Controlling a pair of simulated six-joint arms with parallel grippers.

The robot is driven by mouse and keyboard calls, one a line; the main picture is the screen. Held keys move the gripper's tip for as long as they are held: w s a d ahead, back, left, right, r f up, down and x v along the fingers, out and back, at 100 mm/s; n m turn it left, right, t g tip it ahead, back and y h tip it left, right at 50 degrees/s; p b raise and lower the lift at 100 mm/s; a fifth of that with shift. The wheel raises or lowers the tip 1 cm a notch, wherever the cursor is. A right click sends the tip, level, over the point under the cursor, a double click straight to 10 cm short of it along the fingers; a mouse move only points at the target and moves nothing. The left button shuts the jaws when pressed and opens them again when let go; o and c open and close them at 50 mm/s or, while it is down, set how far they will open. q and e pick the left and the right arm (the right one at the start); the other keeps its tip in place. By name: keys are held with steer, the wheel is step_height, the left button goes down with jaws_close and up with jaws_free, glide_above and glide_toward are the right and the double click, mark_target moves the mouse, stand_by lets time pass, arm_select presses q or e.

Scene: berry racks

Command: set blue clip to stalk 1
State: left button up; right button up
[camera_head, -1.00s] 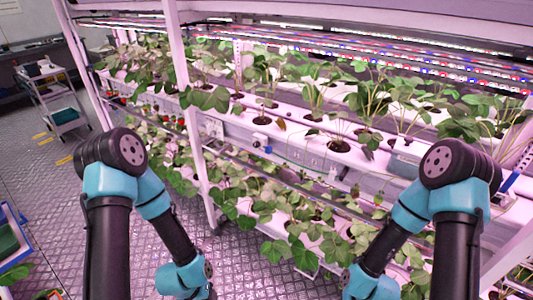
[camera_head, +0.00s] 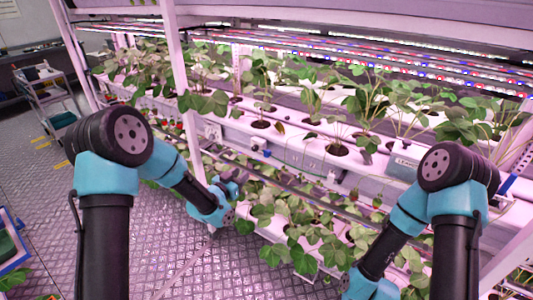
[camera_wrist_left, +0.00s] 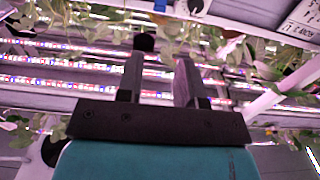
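My left gripper (camera_head: 236,183) is in front of the lower plant row, beside the rack's upright post. In the left wrist view its two fingers (camera_wrist_left: 160,72) stand apart with a gap between them and no clip visible in it. A dark round thing shows at the tip of one finger; I cannot tell what it is. A small blue piece (camera_wrist_left: 160,5) shows at the top of that view, perhaps the blue clip. Several strawberry plants grow along the white gutters (camera_head: 225,122); I cannot tell which stalk is stalk 1. My right gripper is below the head view.
A white rack post (camera_head: 181,75) stands close to my left arm. A trolley (camera_head: 48,95) stands at the far left. The metal floor between is open.

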mark_target(265, 153)
arm_select(q)
steer(key=x, duration=1.7)
steer(key=shift+w, duration=0.2)
jaws_close()
